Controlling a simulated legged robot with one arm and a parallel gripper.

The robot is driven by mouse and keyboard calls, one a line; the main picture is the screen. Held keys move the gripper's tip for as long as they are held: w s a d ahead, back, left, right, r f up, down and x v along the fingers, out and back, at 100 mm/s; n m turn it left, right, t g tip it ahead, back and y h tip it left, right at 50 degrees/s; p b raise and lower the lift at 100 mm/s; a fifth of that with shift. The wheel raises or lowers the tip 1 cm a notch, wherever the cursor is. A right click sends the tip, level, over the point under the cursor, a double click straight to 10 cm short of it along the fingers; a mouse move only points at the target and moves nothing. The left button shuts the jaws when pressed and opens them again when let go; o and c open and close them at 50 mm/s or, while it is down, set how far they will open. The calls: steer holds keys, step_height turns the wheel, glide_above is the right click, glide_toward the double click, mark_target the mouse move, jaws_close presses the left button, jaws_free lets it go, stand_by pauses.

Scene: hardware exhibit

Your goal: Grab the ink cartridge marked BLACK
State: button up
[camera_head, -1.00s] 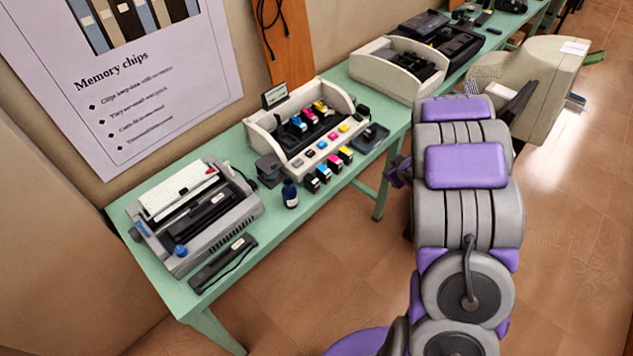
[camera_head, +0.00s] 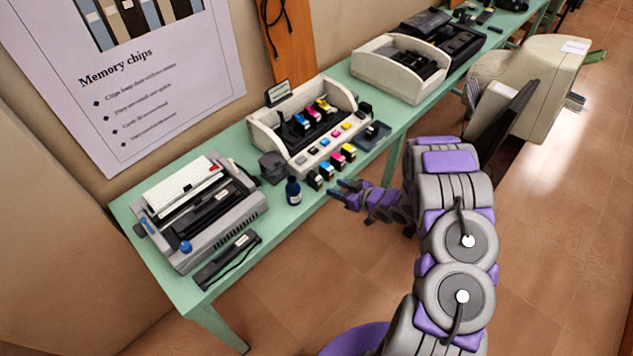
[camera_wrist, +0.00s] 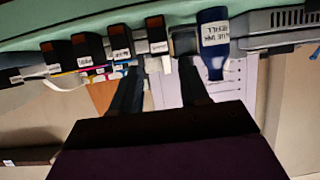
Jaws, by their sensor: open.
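Several ink cartridges stand in a row along the front of the green table, beside a dark blue ink bottle (camera_head: 293,190). The cartridge nearest the bottle looks all black with a white label, probably the BLACK one (camera_head: 314,181); it also shows in the wrist view (camera_wrist: 155,33), where the picture is upside down and the lettering is too small to read surely. The others carry cyan (camera_head: 327,171), magenta (camera_head: 338,161) and yellow (camera_head: 348,152). My gripper (camera_head: 344,189) is open and empty just off the table's front edge, fingers (camera_wrist: 162,68) pointing toward the black cartridge, apart from it.
A white printer display (camera_head: 262,136) with more cartridges stands behind the row. A grey printer (camera_head: 205,220) is at left, and a dark grey container (camera_head: 272,168) is behind the bottle. The bottle stands close beside the black cartridge. The floor in front is open.

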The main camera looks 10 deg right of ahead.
mark_target(316, 179)
steer(key=x, duration=0.5)
steer(key=shift+a+f, duration=0.1)
steer(key=shift+a, duration=0.45)
steer(key=shift+w+d+f, duration=0.1)
steer(key=shift+w+f, duration=0.05)
steer(key=shift+w, duration=0.1)
steer(key=shift+w+d+b, duration=0.3)
steer(key=shift+d, duration=0.3)
steer(key=shift+w+f, duration=0.1)
steer(key=shift+w, duration=0.05)
steer(key=w+a, duration=0.1)
steer(key=a, duration=0.2)
steer(key=shift+w+b, duration=0.4)
steer(key=shift+a+r, duration=0.2)
steer(key=shift+a, duration=0.1)
steer(key=shift+w+a+f, duration=0.2)
steer(key=shift+w+f, duration=0.2)
steer(key=shift+w, duration=0.25)
